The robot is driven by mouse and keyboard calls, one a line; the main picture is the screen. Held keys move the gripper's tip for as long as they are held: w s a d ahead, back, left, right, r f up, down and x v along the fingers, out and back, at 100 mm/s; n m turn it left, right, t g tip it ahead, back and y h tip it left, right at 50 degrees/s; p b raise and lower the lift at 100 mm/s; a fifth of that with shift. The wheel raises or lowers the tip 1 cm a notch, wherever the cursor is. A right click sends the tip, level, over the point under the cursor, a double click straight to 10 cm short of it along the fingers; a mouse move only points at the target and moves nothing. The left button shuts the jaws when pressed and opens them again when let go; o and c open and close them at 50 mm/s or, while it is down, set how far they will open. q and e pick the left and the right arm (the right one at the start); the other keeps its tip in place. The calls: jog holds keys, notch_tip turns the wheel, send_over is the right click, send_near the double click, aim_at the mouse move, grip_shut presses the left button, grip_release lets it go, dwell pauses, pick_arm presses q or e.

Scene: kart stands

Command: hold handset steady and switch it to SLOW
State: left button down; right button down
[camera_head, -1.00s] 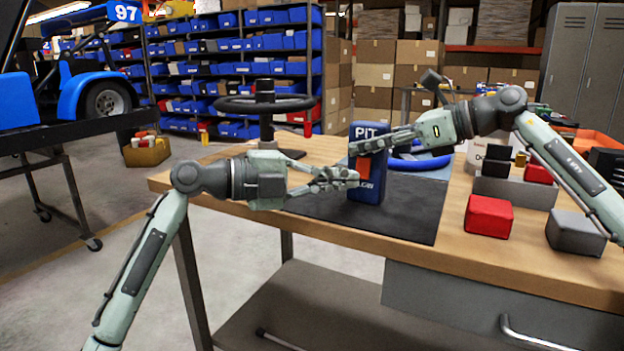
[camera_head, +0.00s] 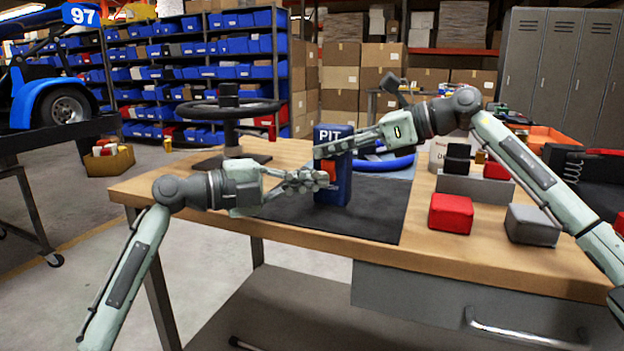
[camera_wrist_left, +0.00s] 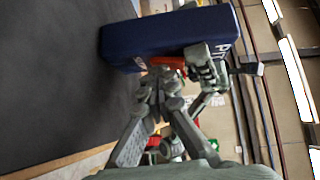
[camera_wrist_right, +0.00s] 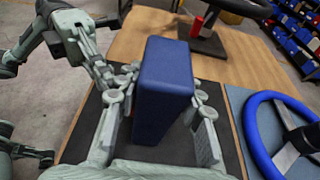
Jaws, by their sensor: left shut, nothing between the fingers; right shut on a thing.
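The handset (camera_head: 341,196) is a blue upright box marked PIT on the dark mat (camera_head: 375,215). An orange-red switch (camera_head: 330,167) sits on its front face, partly hidden by my fingers; it also shows in the left wrist view (camera_wrist_left: 168,62). My right gripper (camera_head: 334,148) is shut on the handset's upper part, with a finger on either side of the blue body (camera_wrist_right: 165,95) in the right wrist view. My left gripper (camera_head: 322,182) is shut and empty, its tips at the front face just below the switch. I cannot tell whether they touch it. Lower lettering is mostly hidden.
A steering wheel on a stand (camera_head: 229,115) is behind to the left. A blue ring-shaped wheel (camera_head: 382,163) lies behind the handset. A red block (camera_head: 451,213), a grey block (camera_head: 533,224) and a grey tray (camera_head: 475,189) are to the right. The mat's front is clear.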

jog(key=shift+s+a, duration=0.1)
pick_arm(q)
jog(key=s, duration=0.1)
jog(key=s+a, duration=0.1)
jog(key=s+a+f, duration=0.1)
jog(key=s, duration=0.1)
jog(key=shift+s+a, duration=0.1)
jog(key=shift+a, duration=0.05)
jog(key=v, duration=0.8)
jog(key=shift+s+a+f, duration=0.25)
jog(key=shift+a+f, duration=0.1)
jog(key=shift+f, duration=0.2)
pick_arm(e)
jog(key=c, duration=0.9)
grip_release()
